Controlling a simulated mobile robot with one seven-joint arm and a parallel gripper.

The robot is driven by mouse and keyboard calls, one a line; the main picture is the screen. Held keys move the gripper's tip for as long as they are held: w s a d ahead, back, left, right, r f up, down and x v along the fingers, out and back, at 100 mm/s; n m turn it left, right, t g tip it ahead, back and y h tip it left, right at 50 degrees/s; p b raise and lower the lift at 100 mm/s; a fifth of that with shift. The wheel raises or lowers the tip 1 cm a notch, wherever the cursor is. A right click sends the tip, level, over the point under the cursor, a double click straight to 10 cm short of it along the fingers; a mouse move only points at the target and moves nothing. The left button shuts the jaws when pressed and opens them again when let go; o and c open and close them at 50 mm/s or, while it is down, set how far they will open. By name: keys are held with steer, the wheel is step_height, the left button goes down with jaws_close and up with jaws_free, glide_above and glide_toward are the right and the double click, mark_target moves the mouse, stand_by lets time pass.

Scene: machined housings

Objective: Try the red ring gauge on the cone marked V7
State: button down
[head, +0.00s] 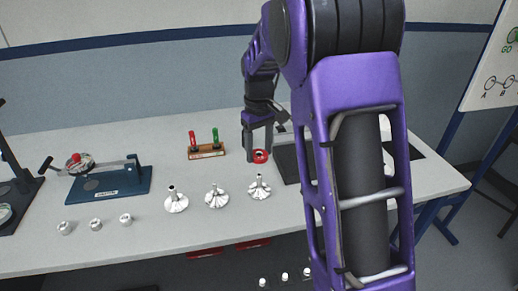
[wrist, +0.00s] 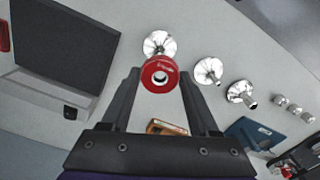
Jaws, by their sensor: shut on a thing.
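My gripper (head: 257,155) is shut on the red ring gauge (head: 260,160), holding it up with its hole showing. In the wrist view the ring (wrist: 148,76) sits between the two fingertips (wrist: 160,73). Three silver flanged cones stand in a row on the table: left (head: 176,203), middle (head: 215,199) and right (head: 259,190). The ring appears behind the right cone in the head view, apart from it. In the wrist view the nearest cone (wrist: 158,42) shows just beyond the ring, partly covered by it. I cannot read a V7 mark on any cone.
A wooden block (head: 207,154) with red and green handled gauges stands behind the cones. A dark pad (head: 288,163) lies to the right. A blue fixture (head: 108,186) and three small silver cylinders (head: 96,224) are at left. The table front near the cones is clear.

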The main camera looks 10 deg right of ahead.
mark_target(259, 175)
steer(key=shift+f+b, duration=1.3)
steer(key=shift+f, duration=1.1)
steer(key=shift+f, duration=0.85)
stand_by(0.6)
steer(key=shift+r, duration=0.15)
stand_by(1.2)
steer(key=shift+r+p, duration=1.5)
steer(key=shift+r, duration=0.4)
step_height(259, 175, up, 2)
steer(key=shift+r+p, duration=0.2)
steer(key=shift+p, duration=0.8)
steer(key=shift+r, duration=1.25)
